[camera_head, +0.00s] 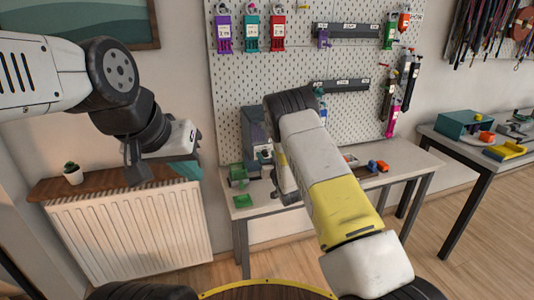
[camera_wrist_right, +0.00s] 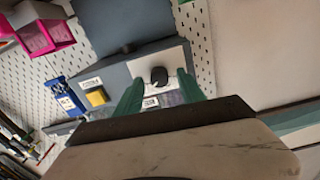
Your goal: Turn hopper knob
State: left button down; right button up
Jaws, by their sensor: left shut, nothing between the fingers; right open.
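The hopper (camera_wrist_right: 105,35) is a blue-grey box in the right wrist view. It carries a pale plate with a round black knob (camera_wrist_right: 159,76). My right gripper (camera_wrist_right: 158,88) is open, with its green fingers on either side of the knob's lower part in the picture; I cannot tell if they touch it. In the head view the hopper (camera_head: 253,128) stands on the table against the pegboard, partly hidden by my right arm. The right fingers are hidden there. My left gripper (camera_head: 136,172) is shut and empty, over the radiator at left, away from the hopper.
The white table (camera_head: 410,164) holds green pieces (camera_head: 240,174) at its left end and small blue and red parts (camera_head: 377,166) at right. A pegboard (camera_head: 290,60) with coloured holders stands behind. A second table (camera_head: 465,152) is at right. A potted plant (camera_head: 72,173) sits on the radiator shelf.

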jog(key=shift+w, duration=0.2)
grip_shut()
